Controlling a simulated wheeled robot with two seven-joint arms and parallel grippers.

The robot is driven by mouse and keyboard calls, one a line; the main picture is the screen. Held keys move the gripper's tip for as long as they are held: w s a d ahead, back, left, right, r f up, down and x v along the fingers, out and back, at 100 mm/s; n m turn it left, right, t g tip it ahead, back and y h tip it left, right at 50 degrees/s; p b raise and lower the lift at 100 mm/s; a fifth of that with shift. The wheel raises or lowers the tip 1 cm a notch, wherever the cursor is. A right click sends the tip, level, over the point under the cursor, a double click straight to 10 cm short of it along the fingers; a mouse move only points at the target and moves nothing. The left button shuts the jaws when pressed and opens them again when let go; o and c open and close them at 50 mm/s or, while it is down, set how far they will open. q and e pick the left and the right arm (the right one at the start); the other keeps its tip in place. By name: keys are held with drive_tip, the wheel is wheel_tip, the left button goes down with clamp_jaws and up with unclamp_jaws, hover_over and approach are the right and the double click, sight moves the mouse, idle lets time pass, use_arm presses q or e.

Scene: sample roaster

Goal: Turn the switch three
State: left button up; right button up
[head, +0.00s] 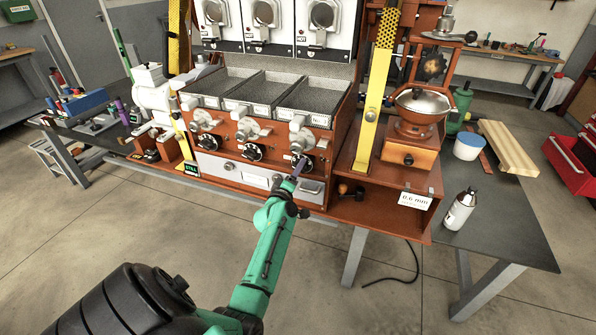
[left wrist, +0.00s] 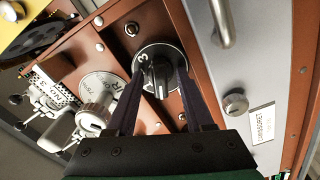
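Switch three is the black round dial (head: 307,163) at the right end of the row of dials on the orange-brown roaster front. In the left wrist view the dial (left wrist: 158,60) bears a white "3" and a raised grip bar at its centre. My left gripper (head: 298,170) is in front of this dial, coming from below. In the left wrist view its two dark fingers (left wrist: 159,70) are apart, one on each side of the grip bar, with gaps between. I cannot tell how deep the fingertips reach. My right gripper is not in view.
Two similar dials, the middle one (head: 250,152) and the left one (head: 208,142), sit to the left. A pale lever fitting (left wrist: 98,88) is close beside the left finger. A silver drawer panel (head: 240,172) lies below. A wooden shelf box (head: 375,205) stands at right.

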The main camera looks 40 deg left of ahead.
use_arm(q)
drive_tip(key=b+v, duration=0.1)
drive_tip(key=v, duration=1.3)
drive_tip(key=shift+s, duration=0.3)
drive_tip(key=shift+d+f, duration=0.1)
drive_tip(key=shift+d, duration=0.1)
